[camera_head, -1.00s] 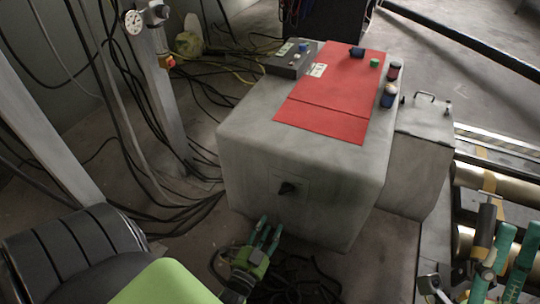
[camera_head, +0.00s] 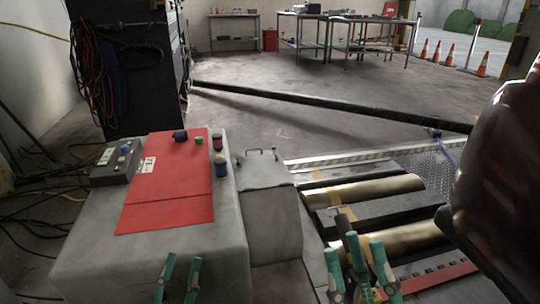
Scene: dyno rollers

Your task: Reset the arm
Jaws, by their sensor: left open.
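My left gripper (camera_head: 177,279) shows at the bottom edge, in front of the grey cabinet (camera_head: 95,270). Its two teal fingers are apart with nothing between them. My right gripper (camera_head: 359,268) is at the bottom right, over the roller bed. Its teal fingers stand apart, with a dark upright piece (camera_head: 355,254) between or behind them. I cannot tell whether the fingers touch that piece. The lower parts of both grippers are cut off by the frame.
The cabinet carries a red panel (camera_head: 165,195), a dark control box (camera_head: 117,162) and small knobs. Brass rollers (camera_head: 400,242) lie at right. A dark red vehicle body (camera_head: 505,190) fills the right edge. A black bar (camera_head: 330,105) crosses behind. Tables and cones stand far back.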

